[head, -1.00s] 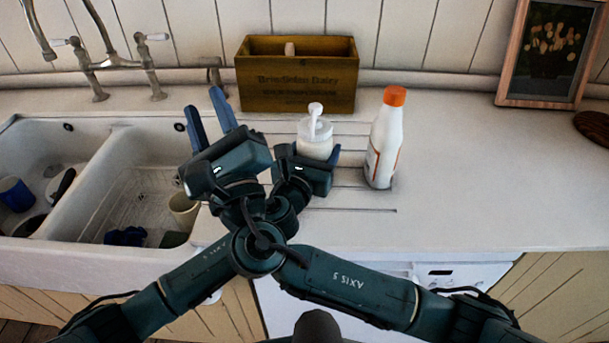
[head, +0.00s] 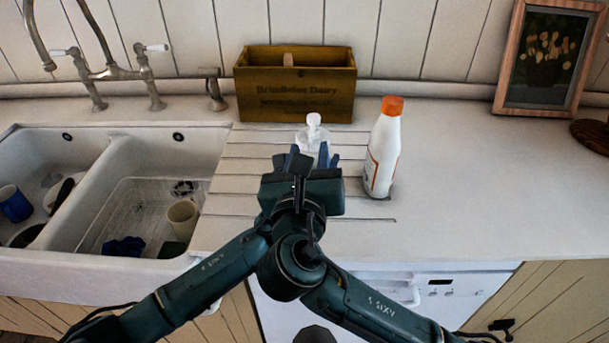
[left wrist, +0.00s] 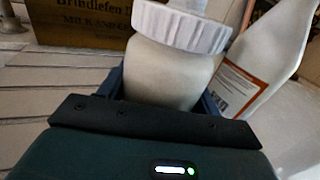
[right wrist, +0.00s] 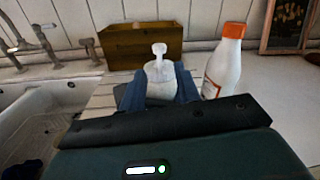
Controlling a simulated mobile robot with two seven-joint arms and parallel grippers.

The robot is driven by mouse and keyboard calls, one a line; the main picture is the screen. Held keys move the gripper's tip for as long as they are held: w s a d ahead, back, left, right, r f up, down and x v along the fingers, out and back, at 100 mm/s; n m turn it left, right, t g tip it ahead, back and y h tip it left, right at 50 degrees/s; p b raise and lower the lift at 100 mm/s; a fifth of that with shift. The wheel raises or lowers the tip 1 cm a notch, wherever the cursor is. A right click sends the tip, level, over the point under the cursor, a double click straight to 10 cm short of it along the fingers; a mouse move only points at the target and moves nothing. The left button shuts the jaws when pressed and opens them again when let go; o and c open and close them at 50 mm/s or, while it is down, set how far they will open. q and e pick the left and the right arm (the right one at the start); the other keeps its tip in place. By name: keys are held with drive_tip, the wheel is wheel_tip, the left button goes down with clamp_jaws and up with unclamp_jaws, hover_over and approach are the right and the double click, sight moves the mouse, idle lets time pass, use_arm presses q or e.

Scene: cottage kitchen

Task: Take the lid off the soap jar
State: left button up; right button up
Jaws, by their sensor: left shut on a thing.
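The soap jar (left wrist: 168,75) is a pale jar with a white ribbed lid (left wrist: 185,27) on top. In the head view the lid's white pump (head: 313,120) shows above my grippers, while most of the jar's body is hidden. My left gripper (left wrist: 165,92) is shut around the jar's body, below the lid. My right gripper (head: 308,158) is open in front of the jar and points at it. In the right wrist view the jar and pump (right wrist: 159,50) stand between its blue fingers. I cannot tell whether these fingers touch the lid.
A white bottle with an orange cap (head: 383,150) stands close on the right. A wooden crate (head: 296,86) is behind the jar. The sink (head: 120,235) with cups lies on the left. The counter on the right is clear up to a picture frame (head: 545,55).

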sight(311, 139)
drive_tip(key=shift+w+d, duration=0.2)
drive_tip(key=shift+w, duration=2.3)
drive_tip(key=shift+c, duration=0.4)
clamp_jaws()
drive_tip(key=shift+r, duration=1.15)
drive_tip(key=shift+r, duration=2)
use_arm(q)
drive_tip(key=o, duration=1.5)
drive_tip(key=shift+c, duration=0.2)
